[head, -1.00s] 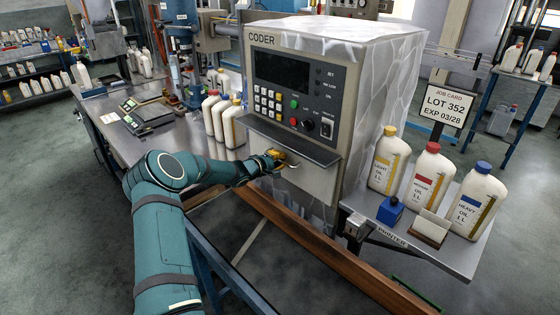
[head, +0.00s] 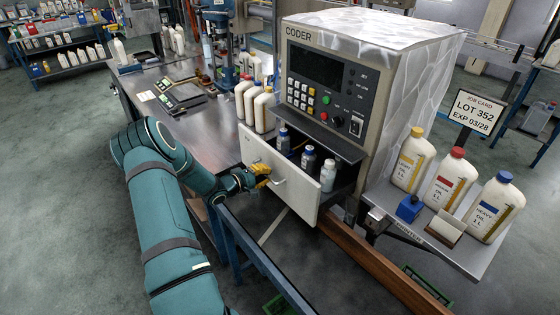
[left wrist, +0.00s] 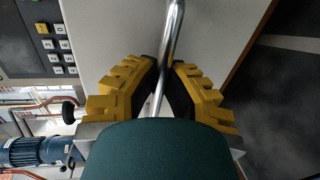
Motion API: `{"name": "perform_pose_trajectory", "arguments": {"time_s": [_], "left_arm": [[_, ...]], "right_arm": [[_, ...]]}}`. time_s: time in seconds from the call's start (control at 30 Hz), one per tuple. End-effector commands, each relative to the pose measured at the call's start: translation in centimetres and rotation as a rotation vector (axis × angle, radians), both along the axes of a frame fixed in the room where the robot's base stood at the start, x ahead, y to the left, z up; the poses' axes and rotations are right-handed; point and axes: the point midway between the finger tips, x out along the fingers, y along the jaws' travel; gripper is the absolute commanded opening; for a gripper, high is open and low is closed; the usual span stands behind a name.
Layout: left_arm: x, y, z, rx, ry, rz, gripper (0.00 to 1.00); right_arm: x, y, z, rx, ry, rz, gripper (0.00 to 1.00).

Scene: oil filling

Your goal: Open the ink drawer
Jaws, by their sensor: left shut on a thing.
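The ink drawer (head: 297,190) is pulled out below the keypad panel of the coder (head: 325,85). Its pale front panel stands well clear of the cabinet. Several small ink bottles (head: 308,158) with blue, black and grey caps stand inside it. My left gripper (head: 262,174) is at the drawer front, shut on the metal drawer handle (head: 280,183). In the left wrist view the yellow fingers (left wrist: 165,88) close around the shiny handle bar (left wrist: 173,40) from both sides. My right gripper is not in view.
Large bottles (head: 255,108) stand on the metal bench (head: 205,135) left of the coder. Light, medium and heavy oil bottles (head: 450,180) stand on the printer shelf (head: 410,230) at right, beside a blue block (head: 410,208). A brown rail (head: 370,265) runs below the drawer.

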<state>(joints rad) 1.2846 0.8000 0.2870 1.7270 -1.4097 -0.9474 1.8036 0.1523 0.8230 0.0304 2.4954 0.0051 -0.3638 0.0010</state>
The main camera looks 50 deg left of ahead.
Motion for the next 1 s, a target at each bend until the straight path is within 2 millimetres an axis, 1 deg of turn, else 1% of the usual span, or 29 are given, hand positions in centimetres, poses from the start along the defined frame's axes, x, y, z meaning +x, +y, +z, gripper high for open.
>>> {"name": "perform_pose_trajectory", "arguments": {"time_s": [0.03,0.1,0.3,0.5,0.83,0.87,0.9,0.93,1.0], "left_arm": [[-1.0,0.1,0.2,-0.001,0.002,0.001,0.0],[-2.1,0.2,0.2,-0.001,0.001,0.001,0.0],[-4.1,0.4,0.1,0.001,0.0,0.0,0.0],[-4.7,0.4,0.0,0.001,-0.001,-0.001,0.0],[-4.8,0.4,0.0,0.001,-0.001,-0.001,0.0],[-4.8,0.4,0.0,0.001,-0.001,-0.001,0.2],[-4.8,0.4,0.0,0.001,-0.001,-0.001,0.34],[-4.8,0.4,0.0,0.001,-0.001,-0.001,0.41],[-4.8,0.4,0.0,0.001,-0.001,-0.001,0.41]], "right_arm": [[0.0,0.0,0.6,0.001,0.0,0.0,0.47],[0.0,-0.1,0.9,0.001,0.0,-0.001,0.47],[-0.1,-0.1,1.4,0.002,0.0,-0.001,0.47],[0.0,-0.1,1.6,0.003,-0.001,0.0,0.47],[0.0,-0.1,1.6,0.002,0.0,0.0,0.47],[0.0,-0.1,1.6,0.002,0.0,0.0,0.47],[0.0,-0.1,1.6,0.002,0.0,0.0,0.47],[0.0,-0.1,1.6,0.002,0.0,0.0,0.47],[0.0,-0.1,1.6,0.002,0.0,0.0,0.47]]}}
